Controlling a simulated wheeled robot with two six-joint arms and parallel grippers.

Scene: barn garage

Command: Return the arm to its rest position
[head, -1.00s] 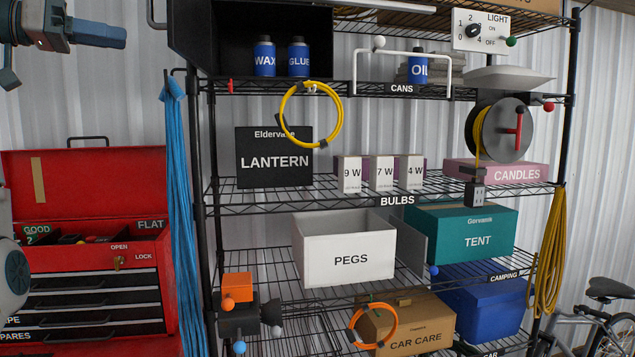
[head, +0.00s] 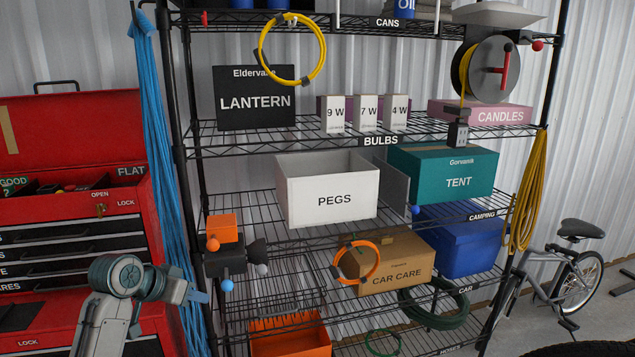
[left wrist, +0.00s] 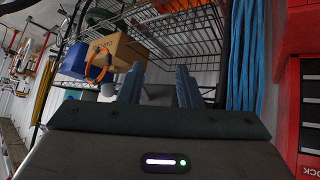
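My left arm comes in at the lower left of the head view, bent. Its left gripper (head: 194,294) is in front of the red tool chest and the lower left of the wire shelf, apart from both. In the left wrist view its two blue-grey fingers (left wrist: 158,88) stand apart with nothing held between them. My right arm and right gripper are not in view.
A red tool chest (head: 75,225) stands at the left. The wire shelf (head: 235,138) holds several boxes, including the white PEGS box (head: 325,203). Blue rope (head: 160,150) hangs on its left side. A bicycle (head: 575,270) stands at the right.

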